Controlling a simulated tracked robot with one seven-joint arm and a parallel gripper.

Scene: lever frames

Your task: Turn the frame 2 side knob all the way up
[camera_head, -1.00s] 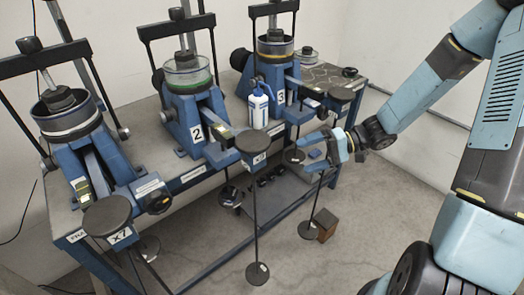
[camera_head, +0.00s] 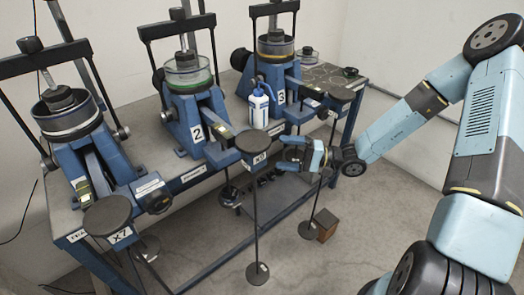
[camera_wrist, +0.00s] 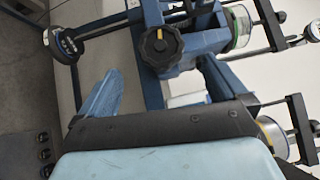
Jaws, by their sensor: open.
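Frame 2 (camera_head: 197,133) stands in the middle of the bench, with a green-ringed pan on top. In the wrist view, a black lobed knob (camera_wrist: 160,47) with a yellow mark on its upper half sits on the side of the green-ringed frame. In the head view I cannot make this knob out; the X9 disc (camera_head: 253,142) and lever hide that area. My gripper (camera_head: 284,153) is open and empty, to the right of the X9 disc. In the wrist view my gripper (camera_wrist: 160,68) has its fingers either side of the knob in the picture, apart from it.
Frame 3 (camera_head: 279,97) stands to the right with a white-and-blue bottle (camera_head: 259,106) beside it. Frame 1 has a black knob (camera_head: 157,199) and an X7 disc (camera_head: 107,215) at left. A hanging rod (camera_head: 255,215) drops below X9.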

